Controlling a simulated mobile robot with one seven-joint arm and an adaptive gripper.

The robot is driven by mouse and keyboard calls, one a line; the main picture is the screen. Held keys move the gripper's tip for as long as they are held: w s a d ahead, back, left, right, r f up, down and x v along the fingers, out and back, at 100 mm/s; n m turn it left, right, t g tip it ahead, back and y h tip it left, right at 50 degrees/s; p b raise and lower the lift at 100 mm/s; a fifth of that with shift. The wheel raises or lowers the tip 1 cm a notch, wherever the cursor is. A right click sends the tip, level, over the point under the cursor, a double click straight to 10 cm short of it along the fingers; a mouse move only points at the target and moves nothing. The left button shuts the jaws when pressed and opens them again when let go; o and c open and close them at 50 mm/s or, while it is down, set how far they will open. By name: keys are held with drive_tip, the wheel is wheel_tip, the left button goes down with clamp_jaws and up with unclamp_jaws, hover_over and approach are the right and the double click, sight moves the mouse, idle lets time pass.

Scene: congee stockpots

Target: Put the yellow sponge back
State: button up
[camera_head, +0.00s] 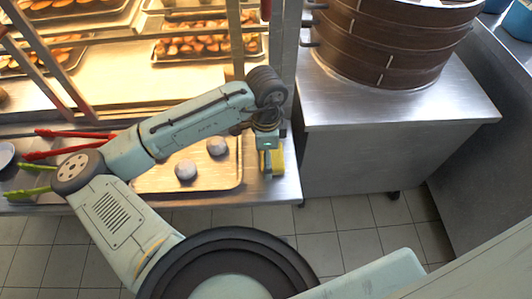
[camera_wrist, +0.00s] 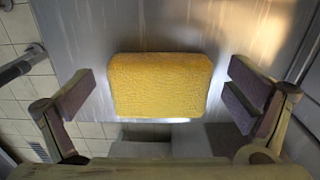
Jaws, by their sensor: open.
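The yellow sponge (camera_wrist: 162,84) lies on the metal counter and shows in full in the wrist view. In the head view a yellow patch of it (camera_head: 277,160) shows near the counter's front right corner, partly hidden by my gripper (camera_head: 269,165). In the wrist view my gripper (camera_wrist: 165,97) is open, one finger on each side of the sponge with a gap on both sides. I cannot tell how far the fingers are above the counter.
A tan tray (camera_head: 222,178) with round buns (camera_head: 186,170) lies left of the sponge. Red tongs (camera_head: 75,133) and green-handled tongs (camera_head: 30,191) lie farther left. A shelf with food trays (camera_head: 207,47) stands behind. Stacked brown steamers (camera_head: 385,45) stand on the steel table (camera_head: 435,105) at right.

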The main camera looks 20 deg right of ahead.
wheel_tip(320, 180, up, 12)
drive_tip(key=shift+r, duration=0.25)
idle(0.4)
